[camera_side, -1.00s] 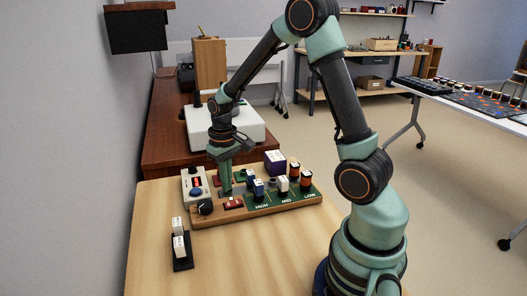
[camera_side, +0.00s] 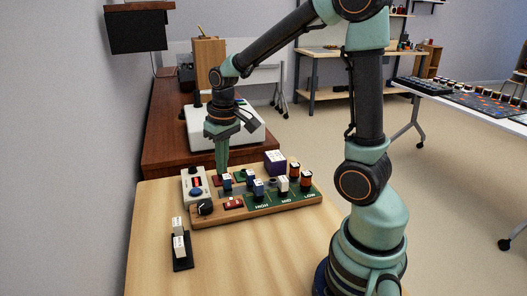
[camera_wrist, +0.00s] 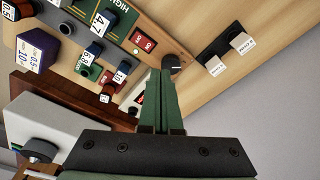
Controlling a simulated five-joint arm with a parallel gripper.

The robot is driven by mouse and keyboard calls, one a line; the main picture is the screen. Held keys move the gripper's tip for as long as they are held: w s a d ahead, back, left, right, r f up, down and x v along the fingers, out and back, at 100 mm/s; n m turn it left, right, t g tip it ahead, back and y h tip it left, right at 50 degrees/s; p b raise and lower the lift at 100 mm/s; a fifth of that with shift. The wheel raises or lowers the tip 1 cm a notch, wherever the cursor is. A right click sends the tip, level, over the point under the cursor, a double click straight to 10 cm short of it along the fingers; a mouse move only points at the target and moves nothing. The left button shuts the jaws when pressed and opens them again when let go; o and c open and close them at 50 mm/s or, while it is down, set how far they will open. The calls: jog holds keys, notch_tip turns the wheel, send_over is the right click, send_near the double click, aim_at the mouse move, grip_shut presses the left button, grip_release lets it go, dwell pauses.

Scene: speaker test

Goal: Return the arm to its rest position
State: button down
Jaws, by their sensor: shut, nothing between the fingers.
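My gripper (camera_side: 222,168) is shut and empty. In the side view it points down, just above the far left part of the wooden test board (camera_side: 262,208). My arm rises from its base at the right and bends over toward the board. In the wrist view my gripper's shut fingers (camera_wrist: 167,68) hide part of the board, and their tips appear near a black knob (camera_wrist: 172,61). The knob also shows in the side view (camera_side: 205,207). I cannot tell the exact gap between the fingertips and the board.
Labelled blocks stand on the board, with a purple block (camera_side: 275,162) at its back. A control box (camera_side: 195,184) is at the board's left. A black strip (camera_side: 182,264) with two white blocks lies in front. A white device (camera_side: 262,131) stands behind.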

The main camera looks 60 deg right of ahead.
jog(key=s+a+r+n+t, duration=0.2)
jog(key=s+a+r+t, duration=0.2)
jog(key=s+a+r, duration=0.3)
jog(key=shift+v, duration=1.1)
jog(key=shift+a, duration=0.2)
